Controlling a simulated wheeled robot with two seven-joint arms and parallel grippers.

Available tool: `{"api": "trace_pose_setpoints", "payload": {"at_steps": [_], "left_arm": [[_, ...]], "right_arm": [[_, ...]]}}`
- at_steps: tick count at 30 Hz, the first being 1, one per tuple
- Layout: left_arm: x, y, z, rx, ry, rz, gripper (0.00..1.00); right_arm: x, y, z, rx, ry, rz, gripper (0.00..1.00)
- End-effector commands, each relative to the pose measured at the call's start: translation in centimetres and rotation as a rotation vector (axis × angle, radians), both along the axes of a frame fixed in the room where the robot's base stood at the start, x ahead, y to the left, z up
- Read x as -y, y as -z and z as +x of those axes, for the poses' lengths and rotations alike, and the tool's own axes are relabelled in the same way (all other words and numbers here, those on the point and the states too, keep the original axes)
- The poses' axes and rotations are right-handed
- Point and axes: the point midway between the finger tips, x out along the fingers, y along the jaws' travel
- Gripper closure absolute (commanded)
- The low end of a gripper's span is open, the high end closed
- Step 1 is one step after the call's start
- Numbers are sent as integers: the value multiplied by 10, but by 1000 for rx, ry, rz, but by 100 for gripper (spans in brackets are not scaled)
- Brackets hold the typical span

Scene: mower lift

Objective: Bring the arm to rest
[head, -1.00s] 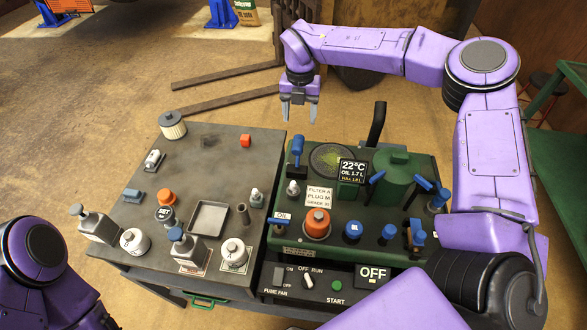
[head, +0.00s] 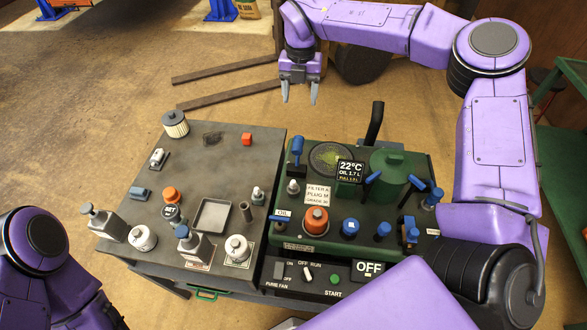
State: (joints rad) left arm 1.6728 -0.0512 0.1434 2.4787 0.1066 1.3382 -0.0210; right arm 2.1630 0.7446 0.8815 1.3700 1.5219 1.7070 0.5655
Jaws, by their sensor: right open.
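My right gripper (head: 299,90) is open and empty. It hangs in the air with its fingers pointing down, beyond the back edge of the green mower unit (head: 290,165). My right arm (head: 380,27) reaches from the right side over the far side of the bench. It touches nothing that I can see. My left arm (head: 35,240) shows only as a purple link at the lower left, and its gripper is out of view.
A grey bench (head: 210,160) holds bottles, filters, a tray (head: 211,216) and an orange-red block (head: 247,139). The unit carries blue levers, an orange cap (head: 316,219) and a black exhaust pipe (head: 374,120). A display (head: 369,267) reads OFF.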

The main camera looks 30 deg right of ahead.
Motion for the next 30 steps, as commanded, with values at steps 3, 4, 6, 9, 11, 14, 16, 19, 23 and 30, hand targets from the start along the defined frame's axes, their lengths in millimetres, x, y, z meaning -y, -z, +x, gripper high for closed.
{"api": "trace_pose_setpoints", "payload": {"at_steps": [3, 4, 6, 9, 11, 14, 16, 19, 23, 30], "left_arm": [[0, 1, 0, 0, 0, 0, 57], [0, 0, 0, 0, 0, 0, 57], [0, 0, 0, 0, 0, 0, 57], [0, 0, 0, 0, 0, 0, 57], [0, 0, 0, 0, 0, 0, 57], [0, 0, 0, 0, 0, 0, 57], [0, 0, 0, 0, 0, 0, 57], [0, 0, 0, 0, 0, 0, 57], [0, 0, 0, 0, 0, 0, 57], [0, 0, 0, 0, 0, 0, 57]], "right_arm": [[0, -9, 1, 3, -1, -1, 36], [0, -11, 1, 2, 0, 0, 36], [0, -16, 0, 1, 1, 0, 36], [0, -24, 0, 3, 0, 0, 36], [0, -28, 0, 1, 0, 0, 36], [0, -35, 0, 2, 0, 0, 36], [0, -40, 0, 1, 1, 0, 36], [0, -48, 1, 2, 0, 0, 36], [0, -54, 0, 0, 0, 0, 36], [0, -55, 0, 0, 0, 0, 36]]}}
